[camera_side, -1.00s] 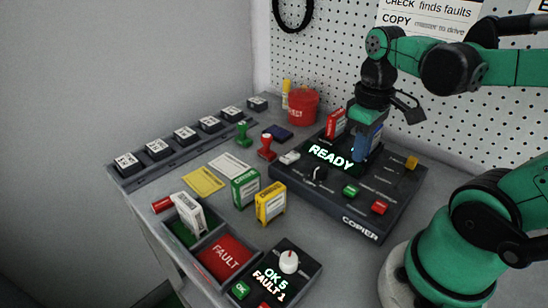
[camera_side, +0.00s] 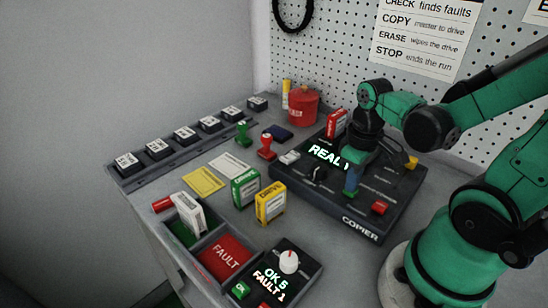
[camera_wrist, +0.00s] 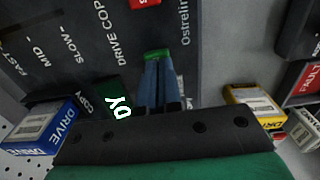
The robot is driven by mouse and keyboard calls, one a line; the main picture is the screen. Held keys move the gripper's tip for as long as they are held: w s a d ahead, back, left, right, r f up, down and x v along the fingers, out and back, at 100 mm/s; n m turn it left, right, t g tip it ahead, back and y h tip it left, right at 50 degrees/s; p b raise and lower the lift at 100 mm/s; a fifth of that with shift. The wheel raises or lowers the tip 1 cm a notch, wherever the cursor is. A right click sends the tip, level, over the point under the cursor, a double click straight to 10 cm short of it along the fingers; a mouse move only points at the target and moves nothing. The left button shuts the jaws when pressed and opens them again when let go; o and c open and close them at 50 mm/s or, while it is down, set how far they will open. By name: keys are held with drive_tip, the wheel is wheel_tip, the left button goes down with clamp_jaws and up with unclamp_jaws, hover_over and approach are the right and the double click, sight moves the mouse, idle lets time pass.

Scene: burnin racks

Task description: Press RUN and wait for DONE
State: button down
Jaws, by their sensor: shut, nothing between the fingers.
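The dark copier (camera_side: 315,203) sits on the bench with a green button (camera_wrist: 157,53), at the fingertips in the wrist view. My gripper (camera_side: 350,188) is shut and empty, its blue fingers pointing down over the button; the fingers also show in the wrist view (camera_wrist: 157,82). In the side view they cover nearly all of the button; I cannot tell whether they press it. The lit display (camera_side: 325,157) reads READY, its end hidden by my gripper. A red button (camera_side: 380,208) lies to the right. A red drive (camera_side: 336,123) stands at the copier's back.
A blue drive (camera_wrist: 40,128) shows at left in the wrist view. Green (camera_side: 245,188) and yellow drives (camera_side: 271,203) stand left of the copier. A FAULT tray (camera_side: 225,255) and an OK/FAULT counter box (camera_side: 304,267) sit at the front. A knob (camera_side: 317,173) is near the display.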

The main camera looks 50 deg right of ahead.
drive_tip(key=shift+f, duration=0.95)
drive_tip(key=shift+r, duration=0.1)
drive_tip(key=shift+w+r, duration=0.1)
drive_tip(key=shift+r, duration=4)
drive_tip(key=w+a+r+t, duration=0.2)
drive_tip(key=w+a+t, duration=0.5)
drive_tip(key=shift+a, duration=0.15)
